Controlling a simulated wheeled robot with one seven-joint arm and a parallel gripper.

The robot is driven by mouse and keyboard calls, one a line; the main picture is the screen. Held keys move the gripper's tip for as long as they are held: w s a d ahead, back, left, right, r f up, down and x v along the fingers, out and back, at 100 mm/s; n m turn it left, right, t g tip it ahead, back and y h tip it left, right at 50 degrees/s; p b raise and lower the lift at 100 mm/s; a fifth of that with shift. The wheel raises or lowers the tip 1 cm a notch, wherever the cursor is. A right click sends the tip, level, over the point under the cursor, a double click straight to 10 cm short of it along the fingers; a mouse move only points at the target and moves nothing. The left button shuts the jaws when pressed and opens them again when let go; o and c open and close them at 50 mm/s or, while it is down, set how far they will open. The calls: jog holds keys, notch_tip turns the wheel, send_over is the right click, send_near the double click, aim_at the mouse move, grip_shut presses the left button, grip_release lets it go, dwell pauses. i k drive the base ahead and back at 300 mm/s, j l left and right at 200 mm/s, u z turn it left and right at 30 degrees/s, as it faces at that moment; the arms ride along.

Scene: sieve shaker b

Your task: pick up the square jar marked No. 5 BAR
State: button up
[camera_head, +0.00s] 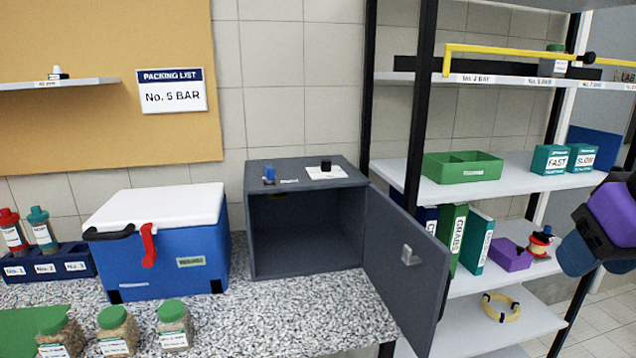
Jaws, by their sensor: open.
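The words "No. 5 BAR" show clearly on a packing list sign (171,91) on the wall board. Several jars with green lids and grainy contents stand at the front left of the counter: a left jar (60,332), a middle jar (117,330) and a right jar (174,326). Their labels are too small to read. Another green-lidded jar (554,66) stands on the upper rack shelf, partly behind the yellow bar; its label is not legible. I cannot tell which jar is No. 5 BAR.
A grey cabinet (305,180) stands with its door (404,268) swung open to the right. A blue cooler (165,255) with a white lid stands beside it. A yellow bar (500,51) runs along the upper shelf. The counter (300,325) is clear before the cabinet.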

aim_at(60, 335)
jog(key=l+u, duration=0.15)
jog(key=u, duration=0.45)
jog(key=l+u, duration=0.25)
jog(key=l, duration=0.25)
jog(key=l+u, duration=0.25)
jog(key=l, duration=0.25)
jog(key=k+l+u, duration=0.25)
jog(key=l, duration=0.2)
jog(key=l+u, duration=0.25)
jog(key=l, duration=1.1)
jog(key=i+l+u, duration=0.3)
jog(key=l, duration=0.35)
jog(key=j+u, duration=0.1)
jog(key=u, duration=0.35)
jog(key=i+u, duration=0.1)
jog(key=u, duration=0.75)
jog(key=i+u, duration=0.15)
jog(key=u, duration=0.3)
jog(key=i, duration=1.7)
jog(key=i+j+z, duration=0.1)
jog(key=i+z, duration=0.25)
jog(key=i+j+z, duration=0.1)
jog(key=z, duration=0.25)
jog(key=i+j+z, duration=0.35)
jog(key=k+l, duration=0.05)
jog(key=l, duration=0.05)
